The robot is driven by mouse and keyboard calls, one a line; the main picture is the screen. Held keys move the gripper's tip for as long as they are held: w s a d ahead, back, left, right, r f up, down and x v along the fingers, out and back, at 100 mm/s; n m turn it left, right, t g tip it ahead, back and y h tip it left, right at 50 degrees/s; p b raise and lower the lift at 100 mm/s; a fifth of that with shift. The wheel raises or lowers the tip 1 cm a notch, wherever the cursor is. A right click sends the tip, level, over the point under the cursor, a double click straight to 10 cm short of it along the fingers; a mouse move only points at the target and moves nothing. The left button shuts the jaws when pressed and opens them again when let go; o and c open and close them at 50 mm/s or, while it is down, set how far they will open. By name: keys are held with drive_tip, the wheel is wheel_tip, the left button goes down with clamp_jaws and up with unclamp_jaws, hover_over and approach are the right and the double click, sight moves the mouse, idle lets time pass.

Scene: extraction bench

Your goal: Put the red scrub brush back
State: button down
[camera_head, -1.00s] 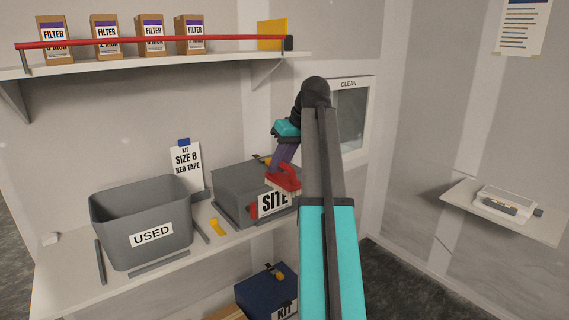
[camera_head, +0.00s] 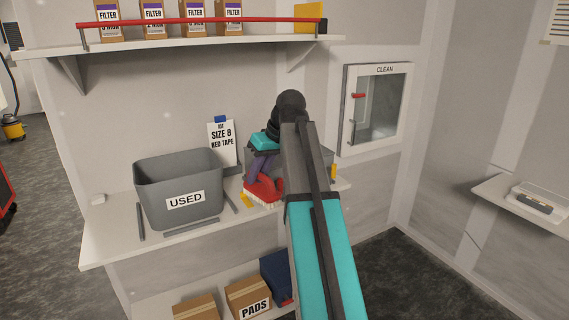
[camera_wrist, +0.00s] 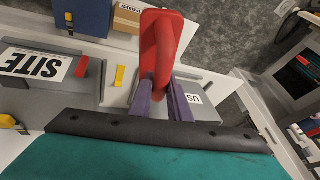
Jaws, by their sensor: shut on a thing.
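The red scrub brush (camera_head: 264,191) is in my gripper, in front of the bench, with its pale bristles facing down in the head view. In the wrist view the red brush (camera_wrist: 160,45) stands out between the two purple fingers of my gripper (camera_wrist: 162,90), which are shut on it. My arm hides part of the gripper and the grey SITE case in the head view. The SITE case (camera_wrist: 82,95) shows at the left of the wrist view.
A grey USED bin (camera_head: 150,190) stands on the bench (camera_head: 100,235) to the left. A size card (camera_head: 222,155) leans behind it. A CLEAN cabinet (camera_head: 347,110) hangs on the wall at right. Boxes, one marked PADS (camera_head: 245,290), sit on the low shelf. An upper shelf (camera_head: 180,38) holds filter boxes.

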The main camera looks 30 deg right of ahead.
drive_tip(key=w+a+f, duration=0.1)
drive_tip(key=a+f, duration=0.5)
drive_tip(key=a, duration=0.5)
drive_tip(key=w+a+f, duration=0.1)
drive_tip(key=a+f, duration=0.5)
drive_tip(key=a, duration=0.5)
drive_tip(key=shift+a+m, duration=0.2)
drive_tip(key=shift+m, duration=0.2)
drive_tip(key=shift+r, duration=0.1)
drive_tip(key=shift+s, duration=0.15)
